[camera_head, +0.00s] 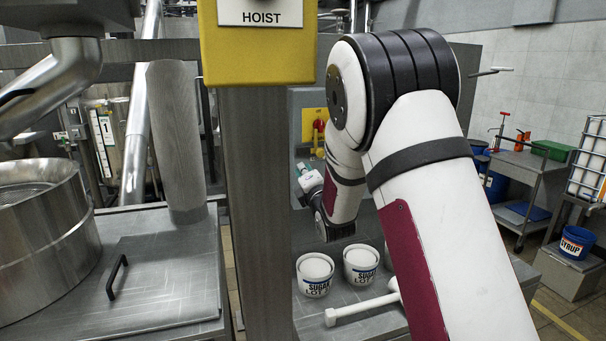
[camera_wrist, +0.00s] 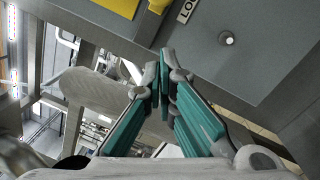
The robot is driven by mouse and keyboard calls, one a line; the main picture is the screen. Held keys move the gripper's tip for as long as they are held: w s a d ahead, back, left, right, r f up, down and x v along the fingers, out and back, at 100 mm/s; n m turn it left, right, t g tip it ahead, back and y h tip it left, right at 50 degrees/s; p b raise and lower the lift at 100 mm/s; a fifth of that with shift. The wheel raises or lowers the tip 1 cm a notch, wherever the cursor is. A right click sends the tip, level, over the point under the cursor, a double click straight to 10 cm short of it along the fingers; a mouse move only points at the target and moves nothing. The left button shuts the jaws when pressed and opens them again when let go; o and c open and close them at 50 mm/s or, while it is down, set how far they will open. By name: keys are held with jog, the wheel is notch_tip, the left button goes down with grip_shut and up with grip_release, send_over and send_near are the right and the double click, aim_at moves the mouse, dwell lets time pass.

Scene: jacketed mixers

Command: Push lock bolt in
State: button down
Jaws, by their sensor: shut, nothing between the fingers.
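In the wrist view, a small round pale metal bolt end (camera_wrist: 228,38) sits on a grey panel (camera_wrist: 262,72). In the head view, my gripper (camera_head: 300,168) is small and partly hidden by my arm, in front of the grey cabinet. The bolt cannot be made out there.
A post with a yellow HOIST box (camera_head: 258,45) stands left of my arm. A red switch on a yellow plate (camera_head: 313,128) is above my gripper. A steel vessel (camera_head: 40,235) is at left.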

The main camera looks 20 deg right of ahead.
jog(key=s+f, duration=0.1)
jog(key=s, duration=0.9)
jog(key=shift+a+b, duration=0.4)
jog(key=shift+f, duration=0.1)
jog(key=s+a+m+g, duration=0.2)
jog(key=s+m+g, duration=0.5)
jog(key=s, duration=1.1)
jog(key=s+a+r+m+g, duration=0.1)
jog(key=s+m+g, duration=0.5)
jog(key=s+m, duration=0.9)
jog(key=s+a, duration=0.1)
jog(key=s, duration=0.2)
jog(key=shift+s+a+m+g+y, duration=0.3)
jog(key=shift+m+g, duration=0.1)
